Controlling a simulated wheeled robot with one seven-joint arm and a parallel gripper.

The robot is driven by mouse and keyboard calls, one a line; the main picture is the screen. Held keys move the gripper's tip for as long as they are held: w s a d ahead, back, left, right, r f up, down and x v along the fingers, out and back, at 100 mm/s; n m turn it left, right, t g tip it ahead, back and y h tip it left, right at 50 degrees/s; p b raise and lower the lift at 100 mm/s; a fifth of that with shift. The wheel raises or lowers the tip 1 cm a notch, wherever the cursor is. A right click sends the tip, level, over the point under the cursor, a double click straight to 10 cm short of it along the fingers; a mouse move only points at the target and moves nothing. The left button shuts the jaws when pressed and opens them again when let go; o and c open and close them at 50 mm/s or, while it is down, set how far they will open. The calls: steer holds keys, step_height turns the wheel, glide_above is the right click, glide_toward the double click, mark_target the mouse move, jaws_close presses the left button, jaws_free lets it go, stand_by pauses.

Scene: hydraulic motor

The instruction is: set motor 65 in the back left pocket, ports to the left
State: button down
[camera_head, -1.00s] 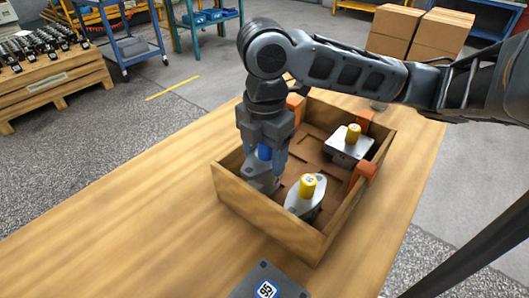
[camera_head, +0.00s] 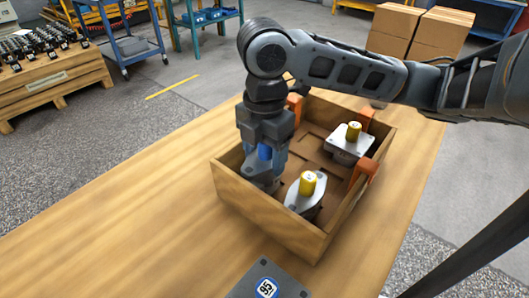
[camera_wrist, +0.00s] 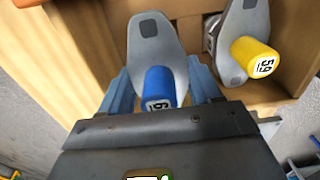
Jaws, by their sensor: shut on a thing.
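My gripper (camera_head: 264,168) points down into the left corner of the wooden crate (camera_head: 265,217) and is shut on a motor with a blue cap (camera_head: 264,152) and a grey flange. In the wrist view the blue-capped motor (camera_wrist: 155,45) sits between the two fingers, its cap carrying a label that seems to start with 6; the rest is hard to read. Its ports and underside are hidden. Whether it touches the crate floor cannot be told. A yellow-capped motor (camera_head: 305,190) with an oval flange stands in the neighbouring pocket; the wrist view also shows it (camera_wrist: 256,58).
Another yellow-capped motor (camera_head: 350,142) with a squarish flange stands in the crate's right part. Orange blocks (camera_head: 366,169) sit on the rim. The bench left of the crate is clear.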

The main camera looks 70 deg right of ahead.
steer(key=shift+f, duration=0.3)
steer(key=shift+c, duration=0.7)
jaws_free()
step_height(320, 180, up, 8)
steer(key=shift+f+p, duration=0.1)
steer(key=shift+p, duration=0.45)
